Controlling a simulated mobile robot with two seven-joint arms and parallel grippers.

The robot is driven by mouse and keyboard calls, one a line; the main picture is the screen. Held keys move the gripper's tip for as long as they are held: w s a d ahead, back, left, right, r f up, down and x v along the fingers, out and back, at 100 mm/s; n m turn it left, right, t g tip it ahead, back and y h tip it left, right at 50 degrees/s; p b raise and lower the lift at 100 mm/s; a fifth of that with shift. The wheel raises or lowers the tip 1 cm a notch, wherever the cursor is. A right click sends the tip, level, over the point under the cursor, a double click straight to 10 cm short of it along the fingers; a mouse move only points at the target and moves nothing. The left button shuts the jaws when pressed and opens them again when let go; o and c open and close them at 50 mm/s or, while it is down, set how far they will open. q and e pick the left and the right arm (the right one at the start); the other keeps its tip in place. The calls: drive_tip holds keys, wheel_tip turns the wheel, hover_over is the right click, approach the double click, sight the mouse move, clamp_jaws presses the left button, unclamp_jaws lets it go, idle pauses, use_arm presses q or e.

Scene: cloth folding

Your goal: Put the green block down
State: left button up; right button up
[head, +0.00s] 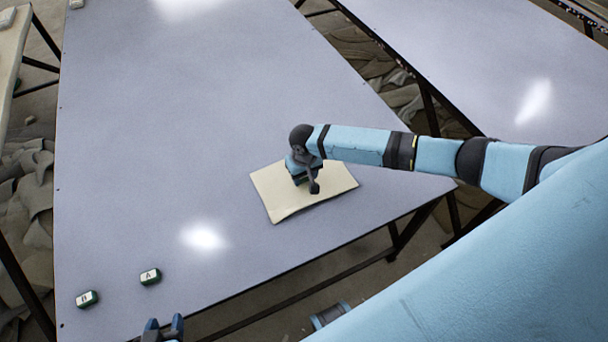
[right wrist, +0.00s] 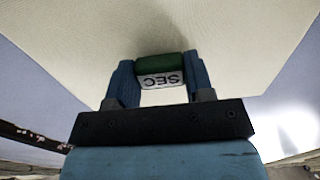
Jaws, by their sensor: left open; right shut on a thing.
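The green block (right wrist: 160,68), with a white face lettered "SEC", is between the fingers of my right gripper (right wrist: 160,80) in the right wrist view. That gripper is shut on it. In the head view my right gripper (head: 312,186) is over the cream folded cloth (head: 285,206), which also fills much of the right wrist view (right wrist: 70,40). The block is mostly hidden by the gripper there. I cannot tell whether the block touches the cloth. My left gripper (head: 163,328) is open and empty at the bottom edge of the head view, off the table's front edge.
The cloth lies near the front right of the grey table (head: 180,130). Two other green blocks with white lettered tops, one marked A (head: 150,276) and another (head: 87,298), sit at the front left. Much of the table is bare. Another table (head: 470,60) stands at the right.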

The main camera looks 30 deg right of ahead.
drive_tip(key=shift+f, duration=0.2)
drive_tip(key=shift+f, duration=0.25)
drive_tip(key=shift+s+f, duration=0.1)
drive_tip(key=shift+f, duration=0.1)
drive_tip(key=shift+c, duration=0.3)
drive_tip(key=o, duration=1)
drive_tip(key=shift+s+f, duration=0.1)
